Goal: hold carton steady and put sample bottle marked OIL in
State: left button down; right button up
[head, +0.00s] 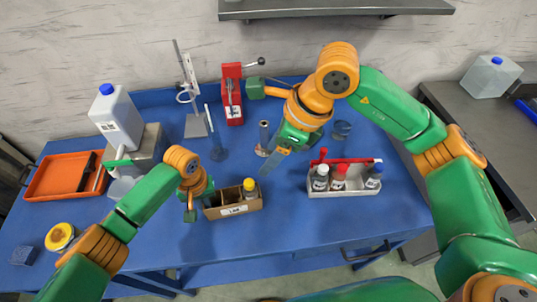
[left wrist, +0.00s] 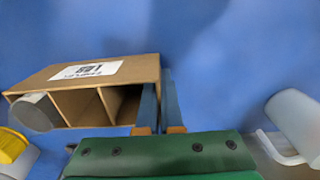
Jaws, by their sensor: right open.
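The brown carton (head: 225,212) stands near the front of the blue table; the left wrist view shows its compartments and label (left wrist: 90,70). A yellow-capped bottle (head: 249,189) stands in its right end in the head view. My left gripper (head: 190,213) is at the carton's left end; in the left wrist view its fingers (left wrist: 161,115) straddle the end wall, closed on it. My right gripper (head: 272,162) is open and empty, above the table behind the carton. A pale rack (head: 345,193) holds a black-capped bottle (head: 320,178), a red-capped bottle (head: 338,178) and a blue-capped bottle (head: 374,177). Their labels are unreadable.
An orange tray (head: 62,176) and a jug (head: 116,118) are at the left. A red press (head: 232,95) and a metal stand (head: 190,90) are at the back. A yellow-lidded tub (head: 60,237) is at the front left. Bare table lies between carton and rack.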

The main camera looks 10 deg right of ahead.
pick_arm(q)
jog(key=c, duration=1)
grip_release()
jog(key=shift+r, duration=0.1)
